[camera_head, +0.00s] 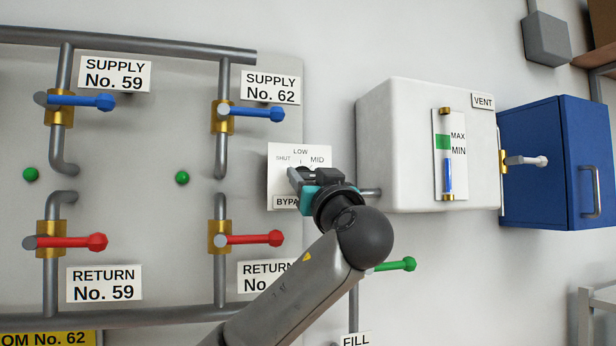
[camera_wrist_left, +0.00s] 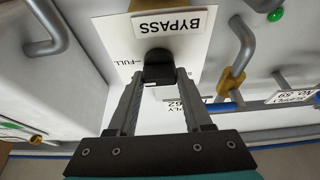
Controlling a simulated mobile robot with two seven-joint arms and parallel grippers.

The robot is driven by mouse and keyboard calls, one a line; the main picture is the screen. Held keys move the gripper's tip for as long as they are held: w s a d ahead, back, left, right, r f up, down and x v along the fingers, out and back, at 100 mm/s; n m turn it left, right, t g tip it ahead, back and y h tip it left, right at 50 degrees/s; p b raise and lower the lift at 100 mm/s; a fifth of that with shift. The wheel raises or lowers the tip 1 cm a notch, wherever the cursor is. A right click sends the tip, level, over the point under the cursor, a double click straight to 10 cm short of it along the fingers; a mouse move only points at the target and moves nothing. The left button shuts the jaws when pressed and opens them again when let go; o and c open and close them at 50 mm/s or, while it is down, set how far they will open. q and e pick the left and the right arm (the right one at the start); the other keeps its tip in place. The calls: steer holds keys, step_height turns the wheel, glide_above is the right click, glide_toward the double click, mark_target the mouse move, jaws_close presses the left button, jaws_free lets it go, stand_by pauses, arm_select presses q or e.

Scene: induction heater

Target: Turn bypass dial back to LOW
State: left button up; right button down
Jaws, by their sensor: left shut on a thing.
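The bypass dial plate (camera_head: 283,160) is a white card on the grey panel, with SHUT, LOW and MID showing. My left gripper (camera_head: 302,180) is at the plate and covers the dial and part of the BYPASS label. In the left wrist view, the fingers of my left gripper (camera_wrist_left: 158,76) are shut on the black dial knob (camera_wrist_left: 158,62), one on each side. The plate (camera_wrist_left: 186,52) there shows FULL beside the knob and the BYPASS label (camera_wrist_left: 172,23). I cannot tell where the knob points. My right gripper is not in view.
Pipes with blue-handled supply valves (camera_head: 260,113) and red-handled return valves (camera_head: 250,239) are left of the dial. A white tank (camera_head: 400,140) with a level gauge (camera_head: 447,155) and a blue cabinet (camera_head: 545,165) are on the right. A green handle (camera_head: 396,265) is below my wrist.

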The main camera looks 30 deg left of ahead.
arm_select(q)
jaws_close()
